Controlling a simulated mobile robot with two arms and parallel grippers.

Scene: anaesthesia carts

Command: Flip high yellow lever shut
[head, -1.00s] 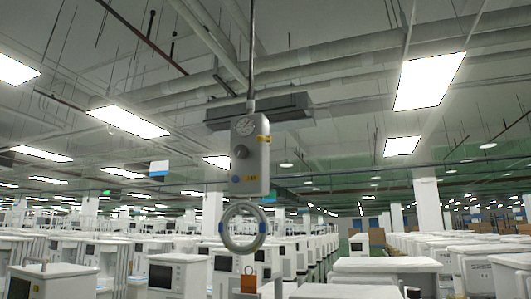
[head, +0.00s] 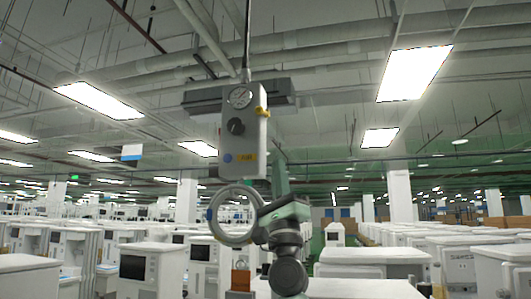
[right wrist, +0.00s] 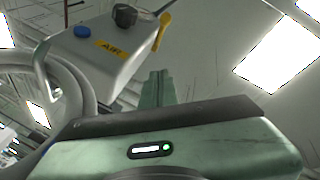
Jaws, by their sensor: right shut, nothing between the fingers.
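The yellow lever (head: 262,112) sits high on the right side of a hanging grey box (head: 246,135). In the right wrist view the lever (right wrist: 163,31) sticks out slantwise from the box's side. The box's front has a round gauge (head: 239,97), a black knob (head: 236,126), a blue button (head: 227,158) and a yellow AIR label (head: 247,156). My right gripper (head: 279,156) points up just right of the box, below the lever. Its fingers (right wrist: 157,76) are shut and empty, apart from the lever in the right wrist view. My left gripper is not in view.
A coiled grey hose ring (head: 211,214) hangs under the box, close to my right wrist. A rod (head: 247,40) holds the box from the ceiling. White carts (head: 148,268) fill the floor behind. Open air lies right of the box.

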